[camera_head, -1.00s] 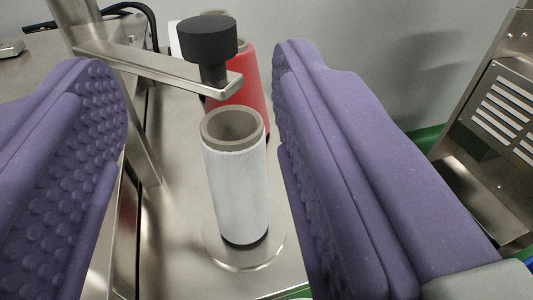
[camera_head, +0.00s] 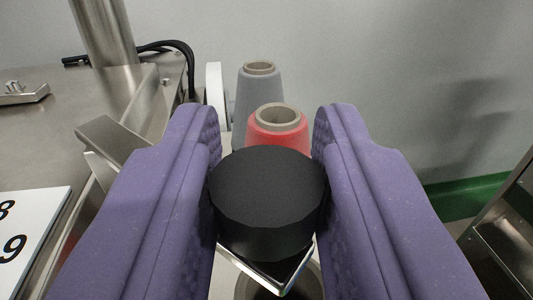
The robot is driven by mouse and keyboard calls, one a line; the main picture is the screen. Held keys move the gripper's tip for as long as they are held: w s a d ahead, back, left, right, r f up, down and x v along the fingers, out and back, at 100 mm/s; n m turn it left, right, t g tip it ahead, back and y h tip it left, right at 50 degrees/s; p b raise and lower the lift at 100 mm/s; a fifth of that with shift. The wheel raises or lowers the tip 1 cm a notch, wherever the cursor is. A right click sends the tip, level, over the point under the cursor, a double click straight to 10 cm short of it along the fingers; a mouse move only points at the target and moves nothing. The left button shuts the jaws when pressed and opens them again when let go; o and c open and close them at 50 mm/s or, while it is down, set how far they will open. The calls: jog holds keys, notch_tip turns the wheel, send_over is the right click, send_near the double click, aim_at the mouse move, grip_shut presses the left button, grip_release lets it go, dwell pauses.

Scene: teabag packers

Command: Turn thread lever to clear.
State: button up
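The thread lever is a flat metal bar (camera_head: 281,279) with a round black knob (camera_head: 268,200) on its free end. My gripper (camera_head: 268,185) has its two purple padded fingers on either side of the knob, closed in against it. The left finger hides the middle of the bar. Another part of the metal bar (camera_head: 110,138) shows left of that finger, near the post. Below the bar's end, the top of a thread spool (camera_head: 310,285) shows in part.
A red spool (camera_head: 278,140) and a grey spool (camera_head: 260,95) stand behind the knob, with a white disc (camera_head: 215,95) beside them. A metal post (camera_head: 102,30) stands at back left. A numbered white plate (camera_head: 30,230) lies at left. A steel frame (camera_head: 505,240) is at right.

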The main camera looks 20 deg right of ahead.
grip_shut()
jog(key=shift+a, duration=0.15)
jog(key=shift+s+a+m+g+h+p, duration=0.3)
jog(key=shift+a+m+g+h, duration=0.5)
jog(key=shift+h, duration=0.4)
jog(key=a+m+g+h+p, duration=0.7)
jog(key=a+m+g, duration=0.1)
jog(key=g, duration=0.3)
jog(key=shift+m+h, duration=0.3)
jog(key=shift+m, duration=0.2)
jog(key=shift+w+a, duration=0.1)
